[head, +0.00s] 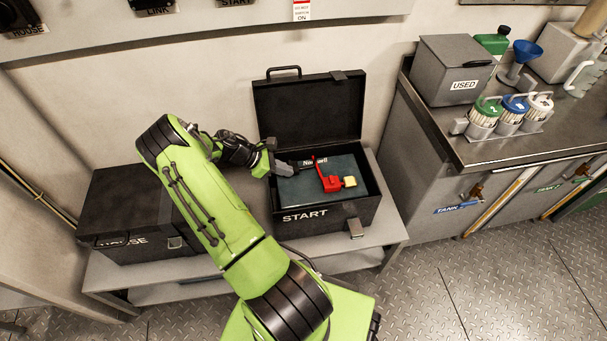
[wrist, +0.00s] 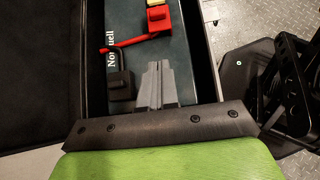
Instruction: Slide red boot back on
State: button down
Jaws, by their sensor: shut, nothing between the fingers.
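The red boot (head: 331,183) is inside the open START box (head: 304,216), on the dark teal top of the battery (head: 300,190). It joins a thin red strip or cable and has a yellow block (head: 349,181) beside it. In the wrist view the red boot (wrist: 158,20) is near the top, with the red cable running left from it. A dark block (wrist: 120,84) with a black loop lies left of my fingers. My gripper (head: 290,172) is shut and empty over the left part of the battery. In the wrist view its fingertips (wrist: 158,66) point toward the boot, apart from it.
The box's raised lid (head: 308,108) stands behind the battery. A closed HOUSE box (head: 130,215) sits left on the same bench (head: 330,245). A counter (head: 450,125) with a USED bin (head: 452,75) and several capped jars stands at right.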

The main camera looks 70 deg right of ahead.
aim_at(330, 180)
jog(key=shift+r, duration=0.1)
jog(key=b+x, duration=0.2)
jog(key=x, duration=0.7)
jog(key=shift+s+a+b, duration=0.1)
jog(key=shift+b, duration=0.3)
jog(key=s+d, duration=0.1)
jog(key=s+d+f+b, duration=0.1)
jog(key=s, duration=0.1)
jog(key=shift+s, duration=0.2)
jog(key=shift+s+d+r, duration=0.15)
jog(key=shift+s+d, duration=0.05)
jog(key=shift+s, duration=0.1)
jog(key=shift+s+d, duration=0.15)
jog(key=shift+s, duration=0.15)
jog(key=s+d, duration=0.1)
jog(key=s, duration=0.1)
jog(key=s+d, duration=0.2)
jog(key=s, duration=0.1)
jog(key=shift+s+d+p, duration=0.15)
jog(key=shift+s+p, duration=0.15)
jog(key=shift+p, duration=0.05)
